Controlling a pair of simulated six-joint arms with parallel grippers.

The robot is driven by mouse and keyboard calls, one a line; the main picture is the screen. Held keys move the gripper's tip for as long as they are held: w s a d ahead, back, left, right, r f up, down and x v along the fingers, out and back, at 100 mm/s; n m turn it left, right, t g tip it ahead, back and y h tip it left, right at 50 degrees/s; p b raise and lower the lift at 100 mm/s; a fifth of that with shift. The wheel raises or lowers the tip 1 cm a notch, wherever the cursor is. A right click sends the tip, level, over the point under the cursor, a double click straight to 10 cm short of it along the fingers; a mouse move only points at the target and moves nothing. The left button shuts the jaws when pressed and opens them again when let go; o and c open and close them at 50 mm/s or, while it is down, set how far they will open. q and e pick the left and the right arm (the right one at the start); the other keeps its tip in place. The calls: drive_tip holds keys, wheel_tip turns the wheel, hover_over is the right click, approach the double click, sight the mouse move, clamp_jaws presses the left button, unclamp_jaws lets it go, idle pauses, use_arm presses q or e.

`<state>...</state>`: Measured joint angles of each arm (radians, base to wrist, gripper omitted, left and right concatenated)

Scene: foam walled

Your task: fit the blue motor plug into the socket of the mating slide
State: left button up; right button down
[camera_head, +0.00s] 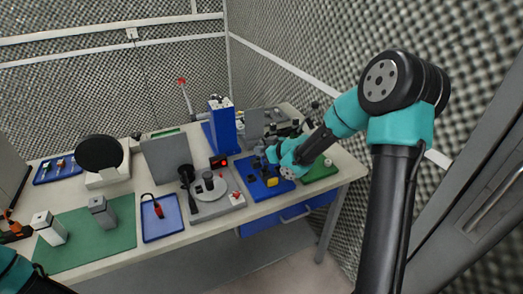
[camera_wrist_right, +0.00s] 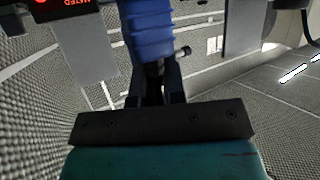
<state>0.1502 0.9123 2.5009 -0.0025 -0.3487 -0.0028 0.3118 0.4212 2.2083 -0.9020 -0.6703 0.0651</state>
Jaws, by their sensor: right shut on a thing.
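My right gripper (camera_head: 270,157) reaches in from the right over the blue board (camera_head: 252,188) near the table's right part. In the right wrist view its two dark fingers (camera_wrist_right: 158,88) are shut on a narrow dark part. A blue ribbed body (camera_wrist_right: 150,32) shows just beyond the fingertips; I take the held thing for the blue motor plug, but its shape is mostly hidden. The mating slide and its socket are too small and covered by the gripper to tell apart. My left gripper is out of view; only a piece of my left arm shows at the lower left.
A tall blue tower (camera_head: 222,128) stands behind the board. A small display (camera_head: 218,162) has a red light; red letters show in the right wrist view (camera_wrist_right: 72,5). A grey panel (camera_head: 166,158), a round turntable (camera_head: 208,187) and a blue tray (camera_head: 162,217) stand left. A green board lies right.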

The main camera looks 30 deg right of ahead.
drive_tip(key=shift+f, duration=1.45)
idle(0.5)
drive_tip(key=c, duration=1.1)
unclamp_jaws()
drive_tip(key=v, duration=1.7)
drive_tip(key=shift+r, duration=0.3)
drive_tip(key=shift+s+d, duration=0.1)
drive_tip(key=shift+d, duration=0.05)
